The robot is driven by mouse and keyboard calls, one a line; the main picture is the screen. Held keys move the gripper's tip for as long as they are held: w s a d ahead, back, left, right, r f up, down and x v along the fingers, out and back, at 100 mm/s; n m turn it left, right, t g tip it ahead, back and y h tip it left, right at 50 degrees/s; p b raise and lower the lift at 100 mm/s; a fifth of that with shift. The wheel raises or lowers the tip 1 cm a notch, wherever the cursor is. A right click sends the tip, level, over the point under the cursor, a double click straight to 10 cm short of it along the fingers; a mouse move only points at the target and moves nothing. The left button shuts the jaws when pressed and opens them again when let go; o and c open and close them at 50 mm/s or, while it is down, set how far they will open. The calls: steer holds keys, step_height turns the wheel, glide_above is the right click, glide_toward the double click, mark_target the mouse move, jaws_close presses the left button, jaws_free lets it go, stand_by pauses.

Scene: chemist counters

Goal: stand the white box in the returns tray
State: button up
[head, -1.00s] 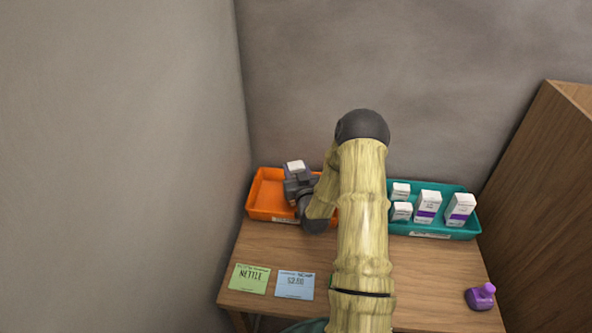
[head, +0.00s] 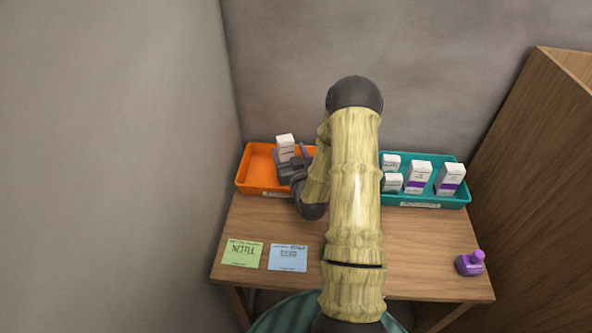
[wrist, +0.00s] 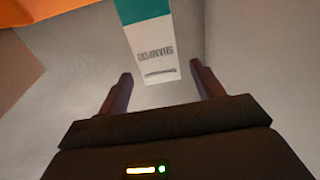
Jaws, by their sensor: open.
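The white box (head: 285,144) is upright at the orange tray (head: 254,168), toward its back right part. In the wrist view the white box (wrist: 150,50) shows small print and a teal band. My gripper (head: 291,154) is open, with one finger on each side of the box's near end. In the wrist view gaps show between the box and both fingertips of my gripper (wrist: 160,72). The box's lower part is hidden by the gripper, so I cannot tell whether it rests on the tray floor. The tray's label is too small to read.
A teal tray (head: 420,205) with several white and purple boxes stands to the right. A green card (head: 243,254) and a blue card (head: 288,258) lie at the front left. A purple object (head: 470,263) stands front right. A wooden panel (head: 530,160) rises at the right.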

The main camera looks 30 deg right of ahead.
steer(key=b+v, duration=0.1)
steer(key=v, duration=0.6)
steer(key=shift+s+b, duration=0.25)
steer(key=shift+b, duration=0.1)
steer(key=a+n+g+y, duration=0.3)
steer(key=a+g, duration=0.4)
steer(key=a, duration=0.1)
steer(key=s+a+r+g, duration=0.3)
steer(key=s+a+g, duration=0.1)
steer(key=s, duration=0.4)
steer(key=s+a+r+g, duration=0.2)
steer(key=s+a+g, duration=0.1)
steer(key=s, duration=0.5)
steer(key=shift+a+r+m+g+y, duration=0.3)
steer(key=shift+a+r+g+y, duration=0.1)
steer(key=shift+g, duration=0.1)
steer(key=shift+d, duration=0.1)
